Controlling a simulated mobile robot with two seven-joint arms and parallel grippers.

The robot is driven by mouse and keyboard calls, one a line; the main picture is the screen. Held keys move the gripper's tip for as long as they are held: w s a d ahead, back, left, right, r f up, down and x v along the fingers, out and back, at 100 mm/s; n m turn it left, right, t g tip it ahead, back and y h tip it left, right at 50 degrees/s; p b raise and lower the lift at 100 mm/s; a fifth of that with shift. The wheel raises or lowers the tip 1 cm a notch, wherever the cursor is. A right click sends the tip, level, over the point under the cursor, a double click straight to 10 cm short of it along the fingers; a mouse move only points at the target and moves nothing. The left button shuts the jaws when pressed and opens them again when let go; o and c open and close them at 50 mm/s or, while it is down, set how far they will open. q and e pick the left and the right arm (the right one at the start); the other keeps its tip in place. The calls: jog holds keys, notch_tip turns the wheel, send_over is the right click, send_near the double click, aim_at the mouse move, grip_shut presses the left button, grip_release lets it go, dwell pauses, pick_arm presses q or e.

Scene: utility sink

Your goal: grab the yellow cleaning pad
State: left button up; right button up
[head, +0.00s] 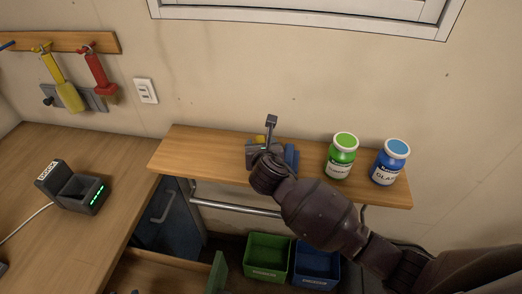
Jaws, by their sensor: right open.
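My right arm comes in from the lower right and its dark gripper (262,140) is over the wooden shelf. A small yellow patch, likely the yellow cleaning pad (259,139), shows at the gripper's fingers; most of it is hidden by the gripper. The gripper is open, and I cannot tell whether it touches the pad. A blue pad-like thing (291,155) is just to the right, partly covered by my arm. My left gripper is not in view.
The shelf (207,147) holds a green-lidded jar (341,157) and a blue-lidded jar (390,163) at right. A rail (232,207) runs under it. Green (267,257) and blue (316,264) bins stand below. A dock (74,188) sits on the left counter. The shelf's left end is clear.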

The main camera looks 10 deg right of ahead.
jog(key=c, duration=1)
